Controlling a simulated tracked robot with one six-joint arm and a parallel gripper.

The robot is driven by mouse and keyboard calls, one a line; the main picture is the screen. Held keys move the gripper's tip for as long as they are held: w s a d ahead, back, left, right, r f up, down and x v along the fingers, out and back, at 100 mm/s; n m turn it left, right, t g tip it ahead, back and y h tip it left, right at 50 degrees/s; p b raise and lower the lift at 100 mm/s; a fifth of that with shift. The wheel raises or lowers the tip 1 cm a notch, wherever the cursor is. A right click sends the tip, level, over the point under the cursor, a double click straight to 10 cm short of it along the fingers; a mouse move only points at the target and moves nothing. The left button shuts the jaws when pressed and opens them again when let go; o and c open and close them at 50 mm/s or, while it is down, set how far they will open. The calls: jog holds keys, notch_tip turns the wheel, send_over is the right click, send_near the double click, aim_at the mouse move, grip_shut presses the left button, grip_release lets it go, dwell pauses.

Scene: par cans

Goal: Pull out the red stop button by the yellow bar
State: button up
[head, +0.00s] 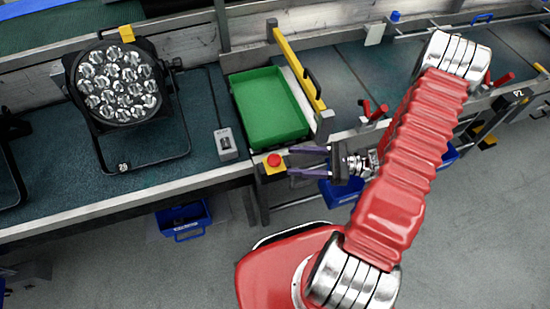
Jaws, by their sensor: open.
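The red stop button (274,160) sits on a small yellow box at the bench's front edge, below the green tray. A yellow bar (299,68) runs along the right side of the green tray, with a dark handle on it. My gripper (290,160) is open and points left, with its two purple fingers apart, one above and one below the level of the button. The fingertips are close to the button's right side. I cannot tell from this view whether they touch it or how their heights compare.
A green tray (268,108) lies on the bench between the button and the wall. A par can lamp (118,82) stands in its bracket on the left. A small grey box (226,143) is left of the button. Red clamps (374,110) are on the right. Blue bins (184,218) hang below the bench.

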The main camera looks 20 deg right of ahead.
aim_at(274, 159)
jog(key=shift+x, duration=3.7)
jog(key=shift+c, duration=0.2)
grip_shut()
